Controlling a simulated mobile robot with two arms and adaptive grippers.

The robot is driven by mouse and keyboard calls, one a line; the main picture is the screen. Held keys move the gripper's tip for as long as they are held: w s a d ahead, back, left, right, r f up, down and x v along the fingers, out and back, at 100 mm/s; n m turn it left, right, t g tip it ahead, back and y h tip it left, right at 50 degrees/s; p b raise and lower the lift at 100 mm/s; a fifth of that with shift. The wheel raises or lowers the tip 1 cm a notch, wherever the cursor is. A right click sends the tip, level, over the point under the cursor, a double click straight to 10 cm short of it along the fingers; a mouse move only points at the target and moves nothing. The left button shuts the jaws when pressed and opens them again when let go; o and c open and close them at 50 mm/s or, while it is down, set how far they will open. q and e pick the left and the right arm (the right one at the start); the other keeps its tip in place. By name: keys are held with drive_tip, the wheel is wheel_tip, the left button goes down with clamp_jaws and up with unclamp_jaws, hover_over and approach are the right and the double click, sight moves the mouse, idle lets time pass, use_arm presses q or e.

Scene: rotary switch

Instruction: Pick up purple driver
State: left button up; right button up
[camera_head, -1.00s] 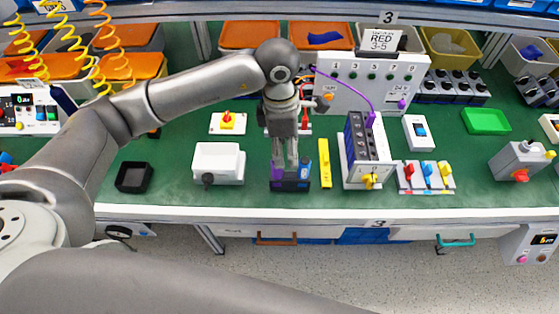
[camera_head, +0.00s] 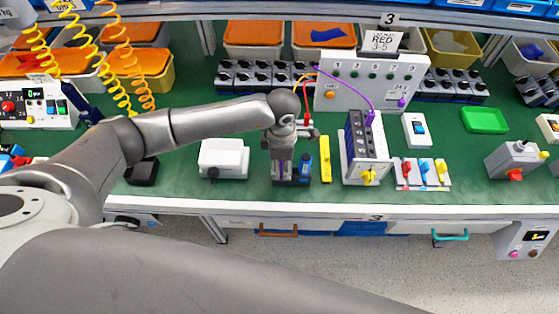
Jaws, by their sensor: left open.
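The purple driver (camera_head: 281,167) shows as a narrow purple strip between the fingers of my left gripper (camera_head: 282,174). It stands in a small dark holder (camera_head: 291,182) near the front edge of the green bench. A blue item (camera_head: 306,166) stands in the same holder, just right of the gripper. My left gripper points down over the holder, open, with its fingers on either side of the driver. Whether they touch it cannot be told. The gripper hides much of the driver and the holder. My right gripper is not in view.
A yellow bar (camera_head: 326,163) lies close right of the holder. A dark module in a white stand (camera_head: 367,150) is further right. A white box (camera_head: 223,158) is to the left, with a black tray (camera_head: 142,172) beyond it. Green bench between box and holder is clear.

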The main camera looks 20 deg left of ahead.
use_arm(q)
drive_tip(key=shift+f, duration=0.1)
drive_tip(key=shift+c, duration=0.6)
clamp_jaws()
wheel_tip(320, 180, up, 10)
drive_tip(key=b, duration=0.3)
drive_tip(key=shift+f, duration=0.1)
drive_tip(key=c, duration=0.6)
unclamp_jaws()
clamp_jaws()
wheel_tip(320, 180, up, 8)
drive_tip(key=p, duration=0.3)
drive_tip(key=shift+f, duration=0.1)
